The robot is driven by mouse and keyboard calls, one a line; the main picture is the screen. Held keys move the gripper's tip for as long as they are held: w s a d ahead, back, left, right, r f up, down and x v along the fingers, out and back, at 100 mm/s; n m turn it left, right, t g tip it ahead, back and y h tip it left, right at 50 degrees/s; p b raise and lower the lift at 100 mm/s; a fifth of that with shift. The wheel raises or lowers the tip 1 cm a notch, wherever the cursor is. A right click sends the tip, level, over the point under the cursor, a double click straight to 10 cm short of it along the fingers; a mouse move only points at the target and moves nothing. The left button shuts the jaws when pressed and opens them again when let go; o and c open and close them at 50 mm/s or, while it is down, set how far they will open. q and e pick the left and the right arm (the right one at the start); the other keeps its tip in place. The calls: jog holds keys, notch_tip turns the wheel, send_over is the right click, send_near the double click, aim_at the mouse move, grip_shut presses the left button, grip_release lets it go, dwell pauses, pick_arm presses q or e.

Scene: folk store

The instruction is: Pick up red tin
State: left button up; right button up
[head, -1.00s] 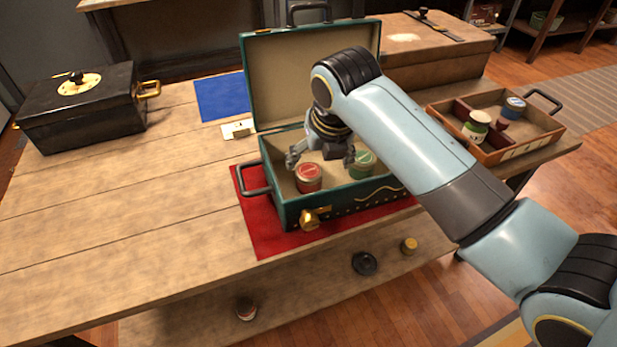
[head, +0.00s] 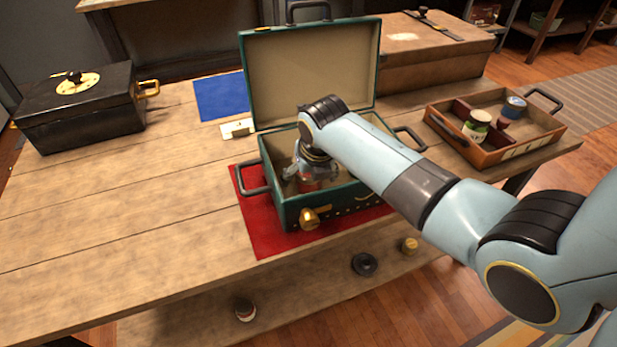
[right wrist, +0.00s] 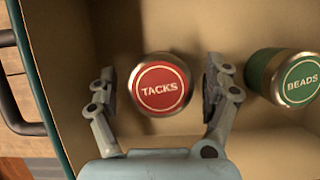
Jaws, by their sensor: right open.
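The red tin (right wrist: 160,86), its lid lettered "TACKS", stands upright inside the open green case (head: 291,216). In the head view the red tin (head: 308,185) is mostly hidden by my right gripper (head: 311,178). In the right wrist view my right gripper (right wrist: 160,88) is open, one finger on each side of the tin. A gap shows between each finger and the tin. My left gripper is not in view.
The case's raised lid (head: 310,75) stands behind. A black box (head: 80,112) is at left, and a wooden tray (head: 478,148) with tins is at right.

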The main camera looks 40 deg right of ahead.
jog(key=c, duration=1.3)
jog(key=shift+r, duration=0.1)
